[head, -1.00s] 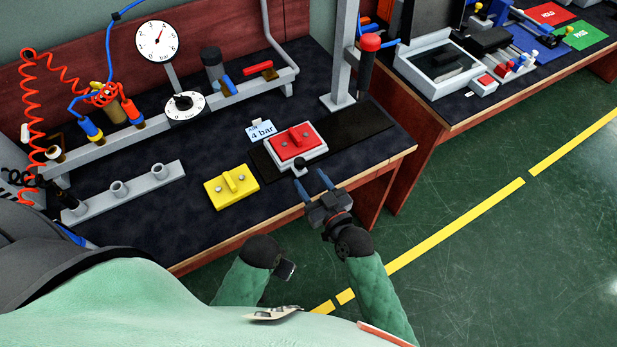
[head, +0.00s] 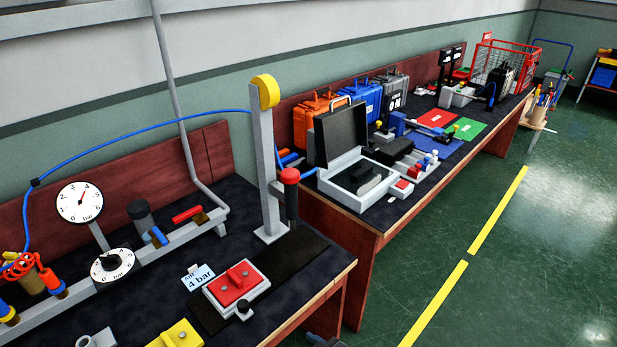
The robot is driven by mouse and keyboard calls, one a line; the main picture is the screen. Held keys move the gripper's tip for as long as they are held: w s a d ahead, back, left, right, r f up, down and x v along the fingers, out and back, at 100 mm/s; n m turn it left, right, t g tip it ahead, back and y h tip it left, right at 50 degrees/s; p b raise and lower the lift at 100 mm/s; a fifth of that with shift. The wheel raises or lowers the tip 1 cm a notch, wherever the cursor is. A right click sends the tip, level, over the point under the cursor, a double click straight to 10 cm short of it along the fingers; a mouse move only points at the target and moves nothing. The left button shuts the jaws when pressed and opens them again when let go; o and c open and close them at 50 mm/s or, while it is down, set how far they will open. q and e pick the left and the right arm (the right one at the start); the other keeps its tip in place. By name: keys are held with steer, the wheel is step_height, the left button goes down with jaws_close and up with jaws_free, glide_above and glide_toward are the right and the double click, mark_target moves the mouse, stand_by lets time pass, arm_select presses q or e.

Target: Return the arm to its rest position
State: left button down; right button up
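Only a small dark piece, which looks like part of my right gripper (head: 322,341), shows at the bottom edge of the head view. It is beside the front edge of the near bench (head: 318,306), off the tabletop. Its fingers cannot be made out, so I cannot tell whether it is open or shut. My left gripper and both arms are out of view.
The near bench holds a red block on a grey base (head: 236,284), a yellow block (head: 178,335), a "4 bar" card (head: 197,277), a gauge (head: 80,202) and a post (head: 264,160). A second bench (head: 345,215) stands behind it. Green floor (head: 420,265) at right is clear.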

steer(key=s+d+f+m+g+h, duration=0.1)
steer(key=s+d+m+g+h, duration=0.2)
steer(key=d, duration=0.4)
steer(key=s+d+f+m+g+h, duration=0.1)
steer(key=s+d+h, duration=0.1)
steer(key=s+d, duration=0.5)
steer(key=s+d+m+g+h, duration=0.2)
steer(key=s+d+h, duration=0.1)
steer(key=d, duration=0.5)
steer(key=s+a+f+g, duration=0.2)
steer(key=a+f, duration=0.3)
steer(key=f, duration=0.6)
steer(key=shift+s+y, duration=0.4)
